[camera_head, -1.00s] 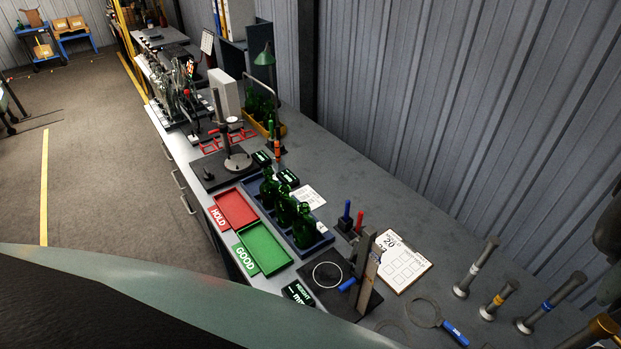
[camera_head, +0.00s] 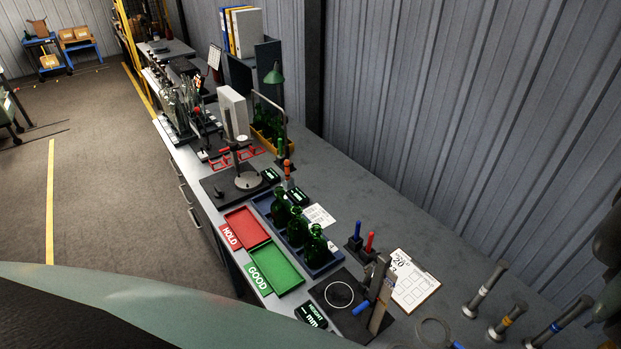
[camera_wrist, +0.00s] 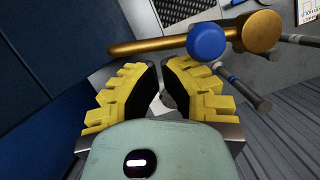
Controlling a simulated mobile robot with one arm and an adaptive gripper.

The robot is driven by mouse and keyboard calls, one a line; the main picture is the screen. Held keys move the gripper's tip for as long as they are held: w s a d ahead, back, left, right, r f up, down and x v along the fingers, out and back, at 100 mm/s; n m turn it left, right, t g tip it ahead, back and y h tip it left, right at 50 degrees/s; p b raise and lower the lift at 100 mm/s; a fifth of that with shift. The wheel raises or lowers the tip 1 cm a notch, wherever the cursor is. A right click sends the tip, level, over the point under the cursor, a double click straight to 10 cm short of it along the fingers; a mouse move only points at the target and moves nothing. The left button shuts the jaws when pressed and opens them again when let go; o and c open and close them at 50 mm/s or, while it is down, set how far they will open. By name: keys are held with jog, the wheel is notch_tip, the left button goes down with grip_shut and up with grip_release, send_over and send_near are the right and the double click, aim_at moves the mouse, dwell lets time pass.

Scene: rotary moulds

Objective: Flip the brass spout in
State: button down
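The brass spout (camera_wrist: 150,46) is a gold-coloured bar in the wrist view. It runs across the upper part of the picture to a round brass end (camera_wrist: 258,31) at the right. A blue knob (camera_wrist: 207,41) sits in front of the bar near that end. My gripper (camera_wrist: 158,66) has yellow ribbed fingers with dark inner pads. Its tips are close together with only a narrow gap, and I see nothing held between them. In the picture the tips are just below the bar, left of the blue knob. I cannot tell whether they touch it. The spout is not clear in the head view.
In the head view a grey bench carries a red HOLD tray (camera_head: 243,228), a green GOOD tray (camera_head: 276,270), green bottles (camera_head: 297,227), a clipboard (camera_head: 414,282) and grey posted gauges (camera_head: 485,289). A corrugated wall (camera_head: 450,110) stands behind. Grey posts (camera_wrist: 245,90) stand right of my gripper in the wrist view.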

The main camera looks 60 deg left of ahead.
jog(key=shift+s+m, duration=0.25)
jog(key=shift+m, duration=0.05)
